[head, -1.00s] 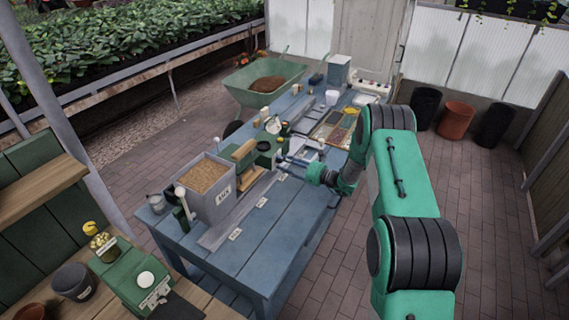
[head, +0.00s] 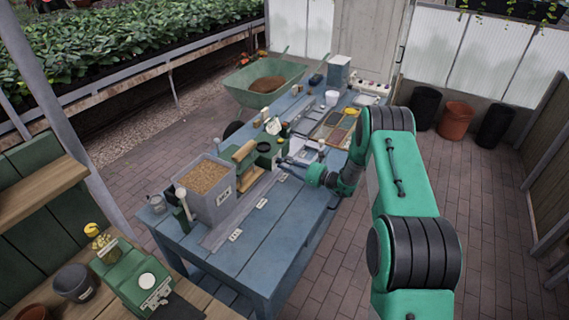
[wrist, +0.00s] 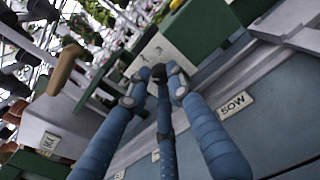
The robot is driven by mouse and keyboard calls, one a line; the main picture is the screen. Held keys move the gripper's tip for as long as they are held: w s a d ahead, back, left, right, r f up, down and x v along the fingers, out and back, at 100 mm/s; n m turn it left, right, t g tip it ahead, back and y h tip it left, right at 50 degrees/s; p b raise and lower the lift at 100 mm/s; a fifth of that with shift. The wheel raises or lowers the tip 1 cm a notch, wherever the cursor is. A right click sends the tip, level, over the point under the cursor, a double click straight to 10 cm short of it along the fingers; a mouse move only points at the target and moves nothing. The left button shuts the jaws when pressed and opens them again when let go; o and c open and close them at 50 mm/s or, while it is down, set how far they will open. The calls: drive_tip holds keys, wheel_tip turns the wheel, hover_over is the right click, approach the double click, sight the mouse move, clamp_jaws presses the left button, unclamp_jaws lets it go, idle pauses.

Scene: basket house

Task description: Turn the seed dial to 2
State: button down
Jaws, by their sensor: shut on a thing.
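The seed dial (wrist: 158,73) is a small dark knob in front of a pale plate (wrist: 163,48) with faint marks on a green machine (wrist: 205,25). The fingertips of my gripper (wrist: 160,82) are closed around it in the wrist view and cover most of it. The dial's pointer and setting cannot be read. In the head view the green machine (head: 266,153) stands on the blue table, and my gripper (head: 286,162) reaches its right side. The dial itself is too small to make out there.
A grey bin (head: 212,203) of brown grain stands left of the machine on the blue table (head: 262,240). A grey rail with labels runs along the front, one reading SOW (wrist: 235,103). Trays (head: 330,128) lie behind. The table's front right is clear.

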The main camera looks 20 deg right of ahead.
drive_tip(key=shift+w+d+r+m+p, duration=0.1)
drive_tip(key=shift+m+p, duration=0.55)
drive_tip(key=shift+m, duration=0.6)
drive_tip(key=shift+w+d+r+m+p, duration=0.15)
drive_tip(key=shift+m+p, duration=0.5)
drive_tip(key=shift+m, duration=0.65)
drive_tip(key=shift+a+r+m+p, duration=0.1)
drive_tip(key=shift+m+p, duration=0.55)
drive_tip(key=shift+m, duration=0.6)
drive_tip(key=shift+d, duration=0.1)
drive_tip(key=c, duration=1.6)
unclamp_jaws()
drive_tip(key=shift+o, duration=0.2)
drive_tip(key=shift+f, duration=0.15)
drive_tip(key=shift+s+f, duration=0.1)
drive_tip(key=shift+s, duration=0.05)
drive_tip(key=v, duration=1.1)
drive_tip(key=shift+s+d, duration=0.25)
